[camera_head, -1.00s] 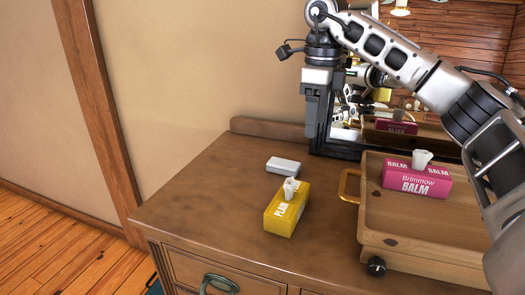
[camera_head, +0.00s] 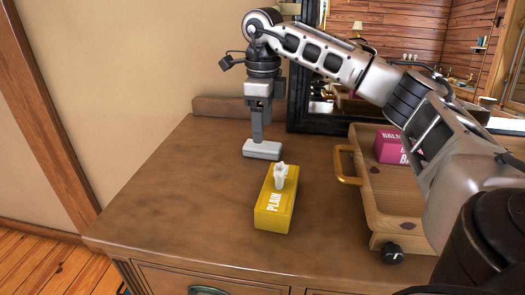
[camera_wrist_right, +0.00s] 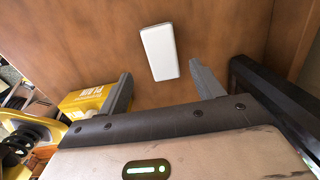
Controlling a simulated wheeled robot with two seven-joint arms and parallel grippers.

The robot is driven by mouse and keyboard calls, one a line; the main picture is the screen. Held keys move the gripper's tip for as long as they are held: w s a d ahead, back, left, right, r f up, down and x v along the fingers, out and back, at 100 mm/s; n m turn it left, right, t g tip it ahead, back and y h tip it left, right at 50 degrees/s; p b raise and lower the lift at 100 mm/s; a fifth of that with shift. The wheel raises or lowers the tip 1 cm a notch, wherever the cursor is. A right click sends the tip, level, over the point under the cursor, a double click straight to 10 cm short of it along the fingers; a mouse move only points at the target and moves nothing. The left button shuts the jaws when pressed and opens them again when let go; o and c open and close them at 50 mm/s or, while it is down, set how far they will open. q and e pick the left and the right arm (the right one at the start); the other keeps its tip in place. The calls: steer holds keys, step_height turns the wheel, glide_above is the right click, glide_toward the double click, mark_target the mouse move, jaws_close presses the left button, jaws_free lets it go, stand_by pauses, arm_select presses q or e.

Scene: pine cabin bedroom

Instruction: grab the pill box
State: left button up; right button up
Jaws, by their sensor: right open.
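The pill box (camera_head: 262,150) is a small white, flat box lying on the wooden dresser top (camera_head: 180,190). In the wrist view the white box (camera_wrist_right: 160,52) lies slightly beyond the fingertips, centred between their lines. My right gripper (camera_head: 257,136) points down directly over the box, its fingers partly overlapping it in the head view. The wrist view shows its two fingers (camera_wrist_right: 160,72) spread apart with nothing between them. My left gripper is not in view.
A yellow tissue box (camera_head: 275,205) stands just in front of the pill box. A dark-framed mirror (camera_head: 300,122) stands behind. The dresser's left side is clear.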

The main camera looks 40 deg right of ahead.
mark_target(262, 150)
steer(key=f, duration=0.5)
steer(key=shift+w+f, duration=0.1)
steer(key=shift+w, duration=0.25)
steer(key=c, duration=1.1)
